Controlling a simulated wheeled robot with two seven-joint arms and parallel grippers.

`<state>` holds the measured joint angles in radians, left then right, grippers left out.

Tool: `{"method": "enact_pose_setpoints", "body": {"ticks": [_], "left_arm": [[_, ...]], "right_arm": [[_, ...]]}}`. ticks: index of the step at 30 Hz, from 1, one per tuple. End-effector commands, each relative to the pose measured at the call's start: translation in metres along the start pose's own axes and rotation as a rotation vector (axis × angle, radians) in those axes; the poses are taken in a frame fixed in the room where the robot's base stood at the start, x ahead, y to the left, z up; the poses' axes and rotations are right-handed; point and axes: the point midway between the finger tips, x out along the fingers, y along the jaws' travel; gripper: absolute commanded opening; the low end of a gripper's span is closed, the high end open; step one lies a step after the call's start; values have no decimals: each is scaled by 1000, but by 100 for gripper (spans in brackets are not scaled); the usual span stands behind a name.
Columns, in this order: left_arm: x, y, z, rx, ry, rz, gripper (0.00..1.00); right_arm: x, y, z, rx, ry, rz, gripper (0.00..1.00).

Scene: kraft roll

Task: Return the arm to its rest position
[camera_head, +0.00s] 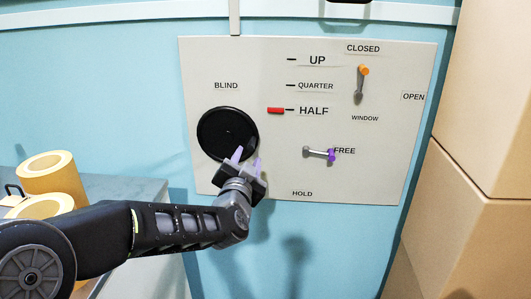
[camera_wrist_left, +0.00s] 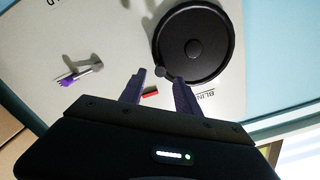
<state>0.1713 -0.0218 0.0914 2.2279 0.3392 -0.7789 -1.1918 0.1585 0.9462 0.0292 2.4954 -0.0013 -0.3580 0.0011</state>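My left gripper (camera_head: 246,164) is in front of the wall panel (camera_head: 290,180), at the lower right edge of the black round BLIND dial (camera_head: 226,133). Its two purple-grey fingers are spread apart with nothing between them. In the left wrist view the open fingers (camera_wrist_left: 158,92) point toward the panel, and the dial (camera_wrist_left: 193,45) with its small knob (camera_wrist_left: 160,71) is just beyond them. I cannot tell whether a finger touches the dial. The red marker (camera_head: 275,110) is level with HALF. My right gripper is not in view.
The panel also carries an orange-tipped lever (camera_head: 362,82) near CLOSED and a purple-tipped lever (camera_head: 320,153) near FREE. Stacked cardboard boxes (camera_head: 490,120) stand at the right. Brown paper rolls (camera_head: 52,176) rest on a grey table (camera_head: 140,190) at the left.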

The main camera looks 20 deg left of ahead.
Motion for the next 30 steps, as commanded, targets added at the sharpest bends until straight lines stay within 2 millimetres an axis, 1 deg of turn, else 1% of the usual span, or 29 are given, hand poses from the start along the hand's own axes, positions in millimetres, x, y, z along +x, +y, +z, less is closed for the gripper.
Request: {"method": "enact_pose_setpoints", "body": {"ticks": [6,10,11,13,14,15,17,18,19,20,21,23,24,26,27,29,30], "left_arm": [[0,0,0,-11,0,0,39],[0,4,1,-96,-5,16,39],[0,7,2,-130,-7,27,39],[-3,20,6,-230,-21,72,39],[-5,32,12,-281,-38,104,39],[-8,55,26,-344,-77,158,39],[-14,91,49,-423,-145,235,39],[-20,117,66,-470,-199,284,39],[-26,136,80,-504,-242,320,39],[-33,156,94,-534,-289,356,39],[-44,181,113,-571,-353,402,39],[-64,218,141,-619,-454,465,39],[-80,241,160,-647,-524,502,39],[-107,274,187,-679,-631,556,39],[-127,294,205,-698,-706,588,39],[-160,322,231,-716,-816,633,39],[-184,339,248,-722,-891,662,39]], "right_arm": [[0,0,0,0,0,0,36],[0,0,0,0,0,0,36],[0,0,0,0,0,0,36],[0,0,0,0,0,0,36],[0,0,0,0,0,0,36],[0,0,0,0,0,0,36],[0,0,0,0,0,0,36],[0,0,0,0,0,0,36],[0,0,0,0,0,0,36],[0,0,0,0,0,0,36],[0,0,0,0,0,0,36],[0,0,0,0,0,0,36],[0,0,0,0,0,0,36],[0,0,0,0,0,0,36],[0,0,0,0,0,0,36],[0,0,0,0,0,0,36],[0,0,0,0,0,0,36]]}}
